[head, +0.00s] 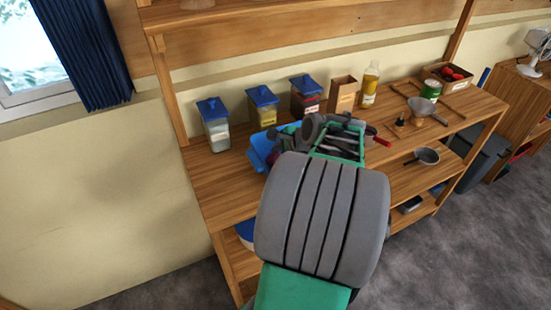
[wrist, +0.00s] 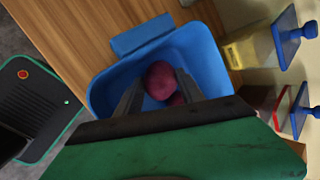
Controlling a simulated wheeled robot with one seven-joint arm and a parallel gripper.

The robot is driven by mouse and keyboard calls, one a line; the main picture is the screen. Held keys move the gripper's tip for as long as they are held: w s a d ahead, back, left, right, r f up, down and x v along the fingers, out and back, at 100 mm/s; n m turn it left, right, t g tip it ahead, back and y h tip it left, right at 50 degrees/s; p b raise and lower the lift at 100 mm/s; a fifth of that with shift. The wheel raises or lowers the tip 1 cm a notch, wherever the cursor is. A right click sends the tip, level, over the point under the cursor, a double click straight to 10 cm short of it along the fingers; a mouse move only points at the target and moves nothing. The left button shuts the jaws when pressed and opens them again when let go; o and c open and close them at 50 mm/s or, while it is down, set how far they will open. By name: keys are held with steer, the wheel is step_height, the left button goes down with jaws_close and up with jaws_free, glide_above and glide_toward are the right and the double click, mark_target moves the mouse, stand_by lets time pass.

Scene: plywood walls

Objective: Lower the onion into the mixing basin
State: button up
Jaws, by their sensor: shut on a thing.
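The onion (wrist: 160,80) is round and dark red-purple. In the wrist view it sits between the two dark fingers of my gripper (wrist: 158,88), which is shut on it. The mixing basin (wrist: 207,52) is blue, and the onion and fingertips show against its inside. I cannot tell whether the onion touches the basin floor. A second reddish patch (wrist: 178,99) shows just beside the onion, partly hidden by a finger. In the head view the basin (head: 258,150) stands on the wooden bench, largely hidden by my arm.
Several blue-lidded canisters (head: 263,106) stand behind the basin. A paper bag (head: 343,95), an oil bottle (head: 370,85), a green can (head: 431,91) and a crate (head: 455,84) stand farther right.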

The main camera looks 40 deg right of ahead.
steer(key=shift+f, duration=0.4)
stand_by(0.6)
steer(key=o, duration=1.5)
steer(key=shift+o, duration=0.2)
